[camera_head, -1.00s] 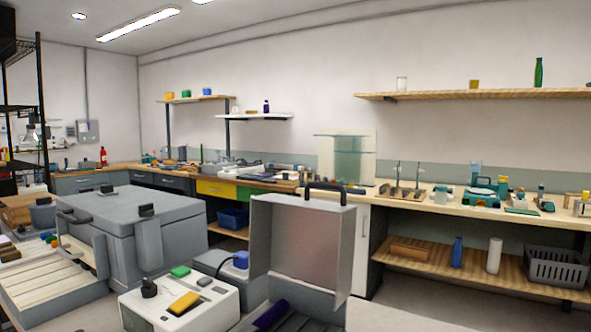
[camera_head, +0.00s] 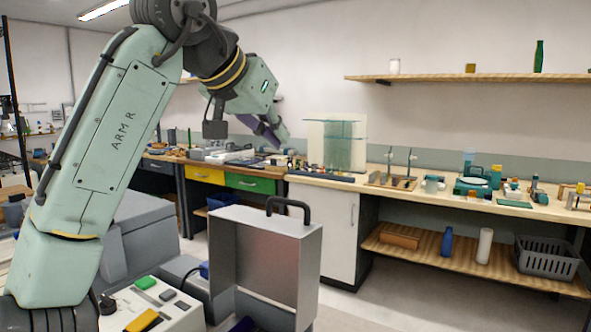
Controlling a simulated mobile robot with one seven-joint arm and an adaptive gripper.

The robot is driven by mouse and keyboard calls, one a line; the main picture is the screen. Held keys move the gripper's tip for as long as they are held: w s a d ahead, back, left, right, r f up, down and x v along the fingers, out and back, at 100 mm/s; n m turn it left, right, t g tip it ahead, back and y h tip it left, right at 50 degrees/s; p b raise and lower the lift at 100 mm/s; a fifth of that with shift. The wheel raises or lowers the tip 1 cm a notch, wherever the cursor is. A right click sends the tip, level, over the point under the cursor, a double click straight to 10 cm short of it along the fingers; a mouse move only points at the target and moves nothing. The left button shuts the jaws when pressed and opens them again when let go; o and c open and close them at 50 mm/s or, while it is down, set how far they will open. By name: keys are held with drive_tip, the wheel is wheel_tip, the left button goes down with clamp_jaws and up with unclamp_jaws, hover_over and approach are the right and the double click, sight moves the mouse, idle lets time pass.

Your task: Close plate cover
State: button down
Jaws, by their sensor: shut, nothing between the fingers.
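A grey cover (camera_head: 268,250) with a shiny inner panel and a dark handle (camera_head: 288,207) on its top edge stands open and upright at the lower middle. It looks like the plate cover. The base below it is mostly cut off by the frame's bottom edge, with a bit of a dark purple item inside. My gripper (camera_head: 277,136) is shut and empty. It is up in the air above and behind the cover in the picture, apart from it, in front of the back bench.
A white device (camera_head: 150,305) with green and yellow parts stands left of the cover, partly behind my arm. A large grey box (camera_head: 143,225) is behind it. The back bench (camera_head: 330,180) holds racks and glassware. The floor right of the cover is clear.

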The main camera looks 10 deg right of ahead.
drive_tip(key=g, duration=0.1)
drive_tip(key=p, duration=0.3)
hover_over(293, 219)
drive_tip(key=shift+y, duration=0.4)
wheel_tip(293, 219, down, 9)
drive_tip(key=shift+w+d+r, duration=0.1)
drive_tip(key=shift+f, duration=0.2)
drive_tip(key=shift+s+f, duration=0.1)
drive_tip(key=shift+s, duration=0.1)
